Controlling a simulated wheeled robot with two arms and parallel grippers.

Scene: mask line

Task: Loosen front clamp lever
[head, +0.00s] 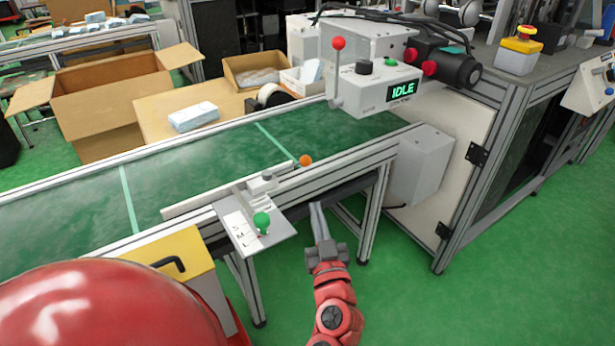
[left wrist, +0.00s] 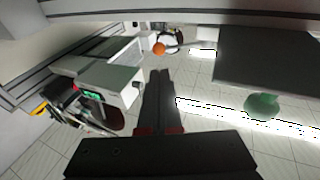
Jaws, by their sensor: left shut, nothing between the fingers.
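A lever with an orange knob (head: 306,160) stands at the front rail of the green conveyor, beside a small grey clamp block (head: 262,183). The orange knob also shows in the left wrist view (left wrist: 158,48), beyond my fingers. A green knob (head: 261,221) sits on a grey plate (head: 241,232) marked S, M, L; it shows in the left wrist view (left wrist: 262,107) too. My left gripper (head: 317,206) is shut and empty, pointing up in front of the conveyor, below and apart from the orange knob and right of the plate. My right gripper is out of view.
A grey control box (head: 375,90) with a red-knobbed lever and an IDLE display overhangs the conveyor's far right. The conveyor's front rail (head: 350,160) and legs lie close to my left gripper. A cardboard box (head: 110,100) stands behind. Green floor is clear at the right.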

